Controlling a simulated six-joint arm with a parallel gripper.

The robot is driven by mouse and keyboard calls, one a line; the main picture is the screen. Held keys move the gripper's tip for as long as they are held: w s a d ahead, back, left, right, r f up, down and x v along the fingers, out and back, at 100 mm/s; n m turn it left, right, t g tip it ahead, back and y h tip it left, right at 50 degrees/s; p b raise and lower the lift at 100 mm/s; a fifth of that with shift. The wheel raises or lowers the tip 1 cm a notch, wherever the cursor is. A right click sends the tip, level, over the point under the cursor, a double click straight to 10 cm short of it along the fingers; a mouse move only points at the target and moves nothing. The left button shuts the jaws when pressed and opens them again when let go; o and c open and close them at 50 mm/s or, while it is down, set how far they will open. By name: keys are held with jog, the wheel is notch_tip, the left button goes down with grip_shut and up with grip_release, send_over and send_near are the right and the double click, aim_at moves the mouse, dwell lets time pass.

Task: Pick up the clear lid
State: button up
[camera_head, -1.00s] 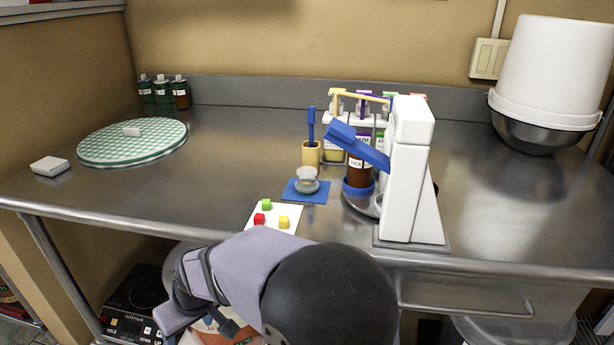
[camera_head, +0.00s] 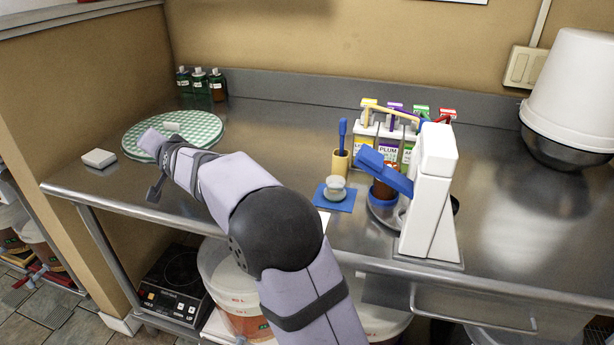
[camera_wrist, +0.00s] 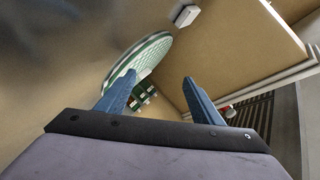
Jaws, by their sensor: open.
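A round green-and-white checked disc (camera_head: 205,128) with a pale rim lies on the left of the steel counter, with a small white block (camera_head: 172,127) on its middle. I cannot tell whether a clear lid lies over it; no other clear lid stands out. The disc (camera_wrist: 155,48) also shows in the wrist view, partly behind the left finger. My gripper (camera_wrist: 158,78) is open there, with nothing between its blue fingers. In the head view the far end of my arm overlaps the disc's front left edge.
A white box (camera_head: 99,158) sits left of the disc, and small bottles (camera_head: 200,84) stand behind it. The counter between is clear.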

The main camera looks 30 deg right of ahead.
jog(key=s+d+r+m+g+h+p, duration=0.1)
jog(key=d+m+p, duration=0.2)
jog(key=d+m, duration=0.35)
jog(key=s+d+r+m+g+h+p, duration=0.1)
jog(key=d+m+h+p, duration=0.2)
jog(key=d, duration=0.6)
jog(key=m+g+y+p, duration=0.1)
jog(key=m+g+p, duration=0.7)
jog(key=m+p, duration=1)
send_over(336, 181)
jog(key=s, duration=0.3)
notch_tip(336, 181, down, 2)
jog(key=f, duration=0.1)
jog(key=shift+w+a+f+m, duration=0.15)
jog(key=shift+w+f+m, duration=0.05)
jog(key=shift+w+f, duration=0.2)
jog(key=shift+w+a+f+m, duration=0.15)
jog(key=shift+w+f, duration=0.1)
jog(key=shift+f, duration=0.2)
jog(key=shift+f+t, duration=0.1)
jog(key=shift+t, duration=0.2)
jog(key=shift+p+x, duration=0.35)
jog(key=shift+x, duration=2.15)
jog(key=shift+w+d, duration=0.1)
jog(key=shift+d, duration=0.1)
jog(key=c, duration=1)
